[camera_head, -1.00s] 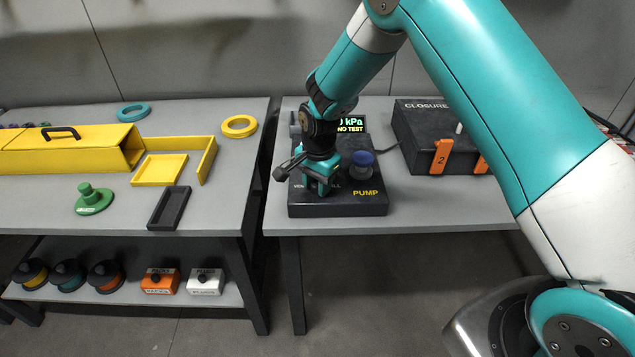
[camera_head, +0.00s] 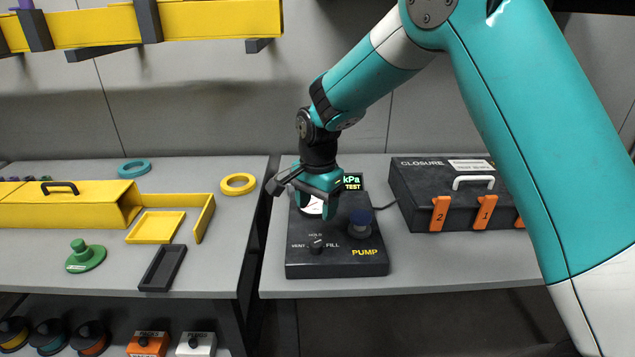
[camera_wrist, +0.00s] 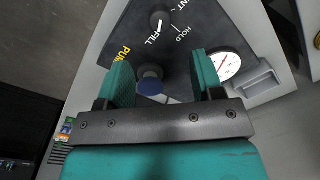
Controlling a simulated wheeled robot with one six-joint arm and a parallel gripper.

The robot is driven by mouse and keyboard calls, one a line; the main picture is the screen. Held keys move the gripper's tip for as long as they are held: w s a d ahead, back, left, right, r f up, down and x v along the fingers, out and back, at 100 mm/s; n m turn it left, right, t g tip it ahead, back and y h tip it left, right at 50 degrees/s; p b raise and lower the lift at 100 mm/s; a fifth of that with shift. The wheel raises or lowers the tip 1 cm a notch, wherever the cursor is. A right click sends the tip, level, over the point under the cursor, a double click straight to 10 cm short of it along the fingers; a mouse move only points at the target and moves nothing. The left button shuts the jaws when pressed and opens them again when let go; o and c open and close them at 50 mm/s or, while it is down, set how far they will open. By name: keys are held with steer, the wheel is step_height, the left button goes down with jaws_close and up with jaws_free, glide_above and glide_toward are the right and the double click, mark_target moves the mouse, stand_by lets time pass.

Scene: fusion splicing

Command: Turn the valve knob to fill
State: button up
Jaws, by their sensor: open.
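The valve knob (camera_head: 316,245) is a small black knob near the front left of the dark pump box (camera_head: 340,262), with VENT, HOLD and FILL printed around it. It also shows in the wrist view (camera_wrist: 160,17), where its white pointer mark appears turned toward the FILL label. In the head view the pointer is too small to read surely. My gripper (camera_head: 318,206) is open and empty, above the box and behind the knob, in front of the round gauge, which it partly covers. In the wrist view my gripper's fingers (camera_wrist: 161,75) are apart and clear of the knob.
A black closure case (camera_head: 410,190) with orange clips stands to the right. Yellow, green and black items lie on the left table (camera_head: 220,260).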

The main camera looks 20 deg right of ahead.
step_height(320, 180, up, 6)
steer(key=shift+r, duration=0.25)
steer(key=shift+s, duration=0.15)
